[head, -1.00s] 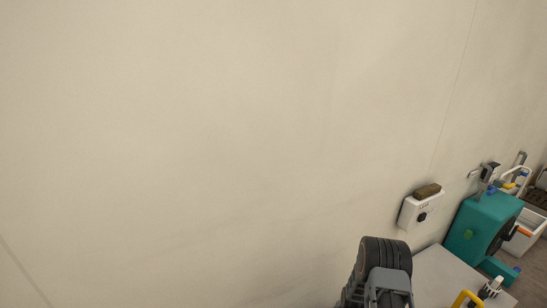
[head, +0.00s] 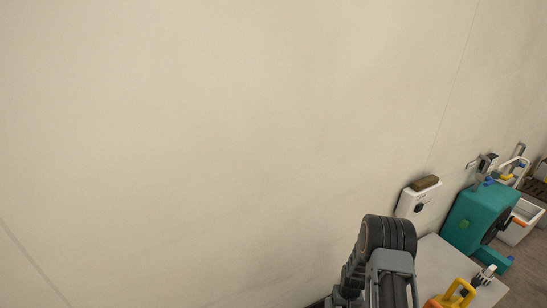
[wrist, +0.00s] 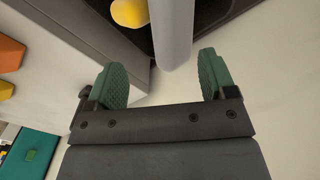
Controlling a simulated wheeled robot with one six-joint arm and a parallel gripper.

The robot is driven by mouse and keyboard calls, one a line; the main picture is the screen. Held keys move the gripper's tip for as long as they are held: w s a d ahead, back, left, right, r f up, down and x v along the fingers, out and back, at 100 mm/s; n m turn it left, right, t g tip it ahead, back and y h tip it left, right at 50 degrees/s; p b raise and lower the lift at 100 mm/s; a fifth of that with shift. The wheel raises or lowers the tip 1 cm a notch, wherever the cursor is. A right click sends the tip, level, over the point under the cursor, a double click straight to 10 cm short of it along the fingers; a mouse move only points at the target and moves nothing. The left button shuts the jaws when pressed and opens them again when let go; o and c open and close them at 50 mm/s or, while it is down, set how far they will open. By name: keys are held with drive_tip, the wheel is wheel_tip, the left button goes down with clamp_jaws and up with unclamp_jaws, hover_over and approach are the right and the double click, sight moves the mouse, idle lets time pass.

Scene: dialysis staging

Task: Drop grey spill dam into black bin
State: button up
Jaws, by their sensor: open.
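My gripper (wrist: 162,67) is open in the wrist view, with green ribbed pads set wide apart. A light grey bar with a rounded end (wrist: 171,30), which looks like the spill dam, reaches down toward the gap between the fingertips. Neither pad touches it. It crosses in front of a dark, box-like hollow (wrist: 207,13), which may be the black bin; I cannot tell whether the bar lies in it or above it. In the head view only my arm shows; neither the dam nor the bin can be made out there.
A yellow rounded thing (wrist: 130,12) shows in the dark hollow. A teal machine (head: 474,214), a white wall box (head: 413,203), a white bin (head: 520,222) and a pale table top (head: 440,263) are at the right. A yellow-orange handled thing (head: 455,296) is at the table's front.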

wheel_tip(320, 180, up, 8)
drive_tip(key=p, duration=0.2)
drive_tip(key=shift+r, duration=0.15)
drive_tip(key=s+a+r+t+p, duration=0.1)
drive_tip(key=a+r+p, duration=0.2)
drive_tip(key=r+p, duration=1.05)
drive_tip(key=s+a+r+t+p, duration=0.1)
drive_tip(key=s+a+r+p, duration=0.1)
drive_tip(key=r, duration=2.3)
drive_tip(key=s+a+r+p, duration=0.1)
drive_tip(key=s+r+p, duration=0.2)
drive_tip(key=r, duration=0.4)
drive_tip(key=s+a+r+t+p, duration=0.1)
drive_tip(key=s+r+p, duration=0.3)
drive_tip(key=r, duration=0.4)
drive_tip(key=s+a+r+n+p, duration=0.1)
drive_tip(key=s+a+r+p, duration=0.1)
drive_tip(key=s+r+p, duration=0.2)
wheel_tip(320, 180, up, 4)
drive_tip(key=shift+s+a+f+t, duration=0.15)
drive_tip(key=shift+s+a+t, duration=0.15)
drive_tip(key=shift+s, duration=0.7)
